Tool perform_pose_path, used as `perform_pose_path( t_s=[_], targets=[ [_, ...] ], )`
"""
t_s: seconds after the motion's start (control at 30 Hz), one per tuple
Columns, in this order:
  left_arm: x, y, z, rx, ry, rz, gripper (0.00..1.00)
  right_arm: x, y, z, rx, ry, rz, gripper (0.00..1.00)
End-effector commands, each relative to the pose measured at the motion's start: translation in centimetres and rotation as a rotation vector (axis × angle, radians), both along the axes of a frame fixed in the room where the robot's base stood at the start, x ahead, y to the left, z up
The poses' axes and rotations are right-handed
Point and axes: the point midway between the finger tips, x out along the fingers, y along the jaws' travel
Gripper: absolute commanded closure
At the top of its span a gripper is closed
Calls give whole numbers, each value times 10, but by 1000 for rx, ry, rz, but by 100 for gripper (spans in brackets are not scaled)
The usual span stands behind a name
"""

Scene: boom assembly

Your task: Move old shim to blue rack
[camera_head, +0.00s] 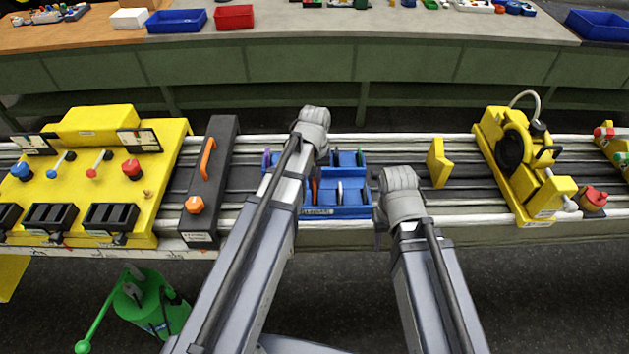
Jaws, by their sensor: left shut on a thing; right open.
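The blue rack (348,210) sits on the grey rails in the middle. Thin upright discs stand in its slots: a pale one (340,192), a reddish one (314,190) and green ones (359,158) toward the back. A purple disc (266,160) shows at the rack's left edge. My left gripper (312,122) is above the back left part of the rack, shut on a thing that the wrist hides. I cannot make out which disc is the old shim. My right gripper (378,225) is open beside the rack's right side, its fingers mostly hidden by the wrist.
A yellow control box (100,190) and a dark block with orange handle (212,180) stand left. A small yellow block (439,162) and a yellow machine (515,160) stand right. A green can (150,305) is on the floor. Bins line the far bench (400,30).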

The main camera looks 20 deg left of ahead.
Motion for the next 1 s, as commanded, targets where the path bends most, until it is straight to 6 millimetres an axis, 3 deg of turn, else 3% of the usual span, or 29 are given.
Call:
perform_pose_path(
  t_s=[0.6,0.9,0.93,1.0],
  targets=[
    [0,0,-22,0,0,0,100,0,0,-22,0,0,0,50],
    [0,0,-23,0,0,0,100,0,0,-23,0,0,0,50],
    [0,0,-23,0,0,0,88,0,0,-23,0,0,0,50],
    [0,0,-23,0,0,0,80,0,0,-23,0,0,0,50]
  ],
)
